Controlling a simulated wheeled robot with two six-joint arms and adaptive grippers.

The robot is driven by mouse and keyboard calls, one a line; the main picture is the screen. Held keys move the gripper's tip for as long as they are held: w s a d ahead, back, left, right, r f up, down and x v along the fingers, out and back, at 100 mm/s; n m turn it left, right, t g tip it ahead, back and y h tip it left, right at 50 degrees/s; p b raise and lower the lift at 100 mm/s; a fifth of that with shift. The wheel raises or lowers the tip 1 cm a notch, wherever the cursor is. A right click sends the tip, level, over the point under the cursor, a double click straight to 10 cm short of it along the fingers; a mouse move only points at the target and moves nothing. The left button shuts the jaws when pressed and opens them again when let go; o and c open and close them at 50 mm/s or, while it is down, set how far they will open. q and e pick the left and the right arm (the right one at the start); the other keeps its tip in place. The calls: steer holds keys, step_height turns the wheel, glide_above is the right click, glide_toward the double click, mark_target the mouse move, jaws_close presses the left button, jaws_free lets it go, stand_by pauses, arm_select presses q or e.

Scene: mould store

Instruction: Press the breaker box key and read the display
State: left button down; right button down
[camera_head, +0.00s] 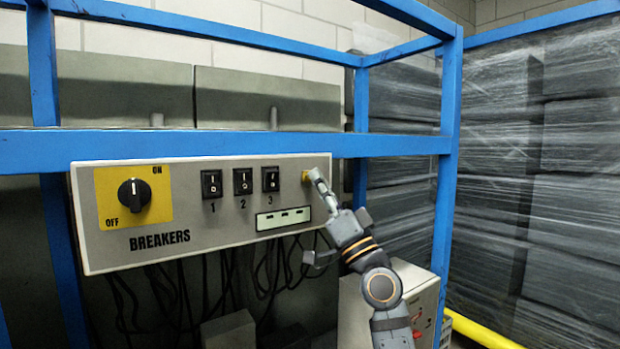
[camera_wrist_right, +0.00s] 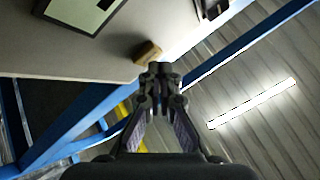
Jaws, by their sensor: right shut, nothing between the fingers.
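The grey breaker box (camera_head: 225,215) marked BREAKERS is fixed to the blue frame in the head view. Its small yellow key (camera_head: 305,177) is at the right end of the face, and shows as a tan block in the wrist view (camera_wrist_right: 147,52). The pale display (camera_head: 283,218) below the switches shows only short dark dashes; its corner shows in the wrist view (camera_wrist_right: 84,10). My right gripper (camera_head: 314,171) is shut and empty, its tips (camera_wrist_right: 161,68) right beside the key. I cannot tell whether they touch it. My left gripper is out of view.
A black rotary knob (camera_head: 134,194) on a yellow plate and three black rocker switches (camera_head: 242,181) are left of the key. Blue rails (camera_head: 235,143) run just above the box. Dark cables hang below. Wrapped stacks (camera_head: 540,180) stand at the right.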

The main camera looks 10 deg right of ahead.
steer(key=shift+w+a+b, duration=0.1)
steer(key=shift+w+b, duration=0.25)
stand_by(0.3)
steer(key=shift+s, duration=0.1)
steer(key=shift+s+d+p, duration=0.25)
steer(key=shift+s+p, duration=0.1)
steer(key=shift+s, duration=0.3)
steer(key=s+p, duration=0.1)
steer(key=s+d, duration=0.1)
steer(key=s, duration=0.1)
steer(key=s+p, duration=0.1)
steer(key=shift+s+d+p, duration=0.35)
steer(key=shift+f, duration=0.1)
stand_by(0.5)
